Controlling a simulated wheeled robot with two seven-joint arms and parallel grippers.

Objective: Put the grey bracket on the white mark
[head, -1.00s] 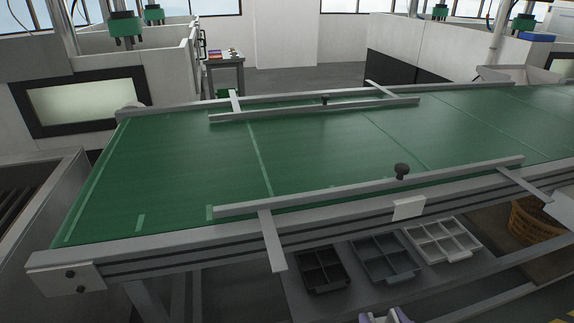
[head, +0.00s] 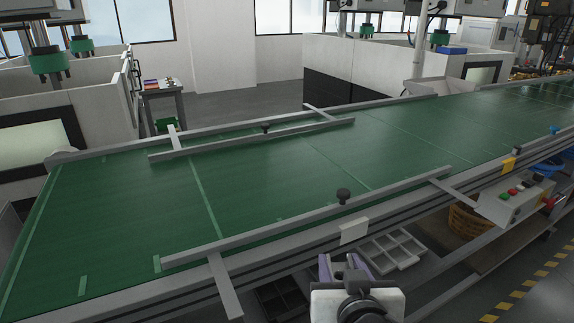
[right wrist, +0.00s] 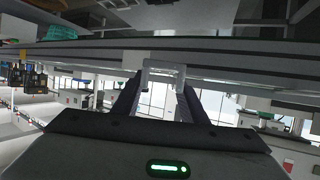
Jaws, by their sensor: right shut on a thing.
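My right gripper (head: 343,262) shows at the bottom of the head view, with purple fingers, in front of the conveyor's near side. In the right wrist view, the gripper (right wrist: 160,92) is shut on a grey, frame-shaped bracket (right wrist: 164,66) at its fingertips. The bracket is hard to make out in the head view. A white rectangle (head: 353,231) is on the conveyor's near side rail, just beyond the fingers. I cannot tell whether it is the white mark; no other clear white mark shows on the belt. My left gripper is not in view.
The green conveyor belt (head: 130,220) is bare apart from pale stripes. Trays (head: 398,250) and a basket (head: 466,224) sit below. A control box (head: 514,200) is at the right.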

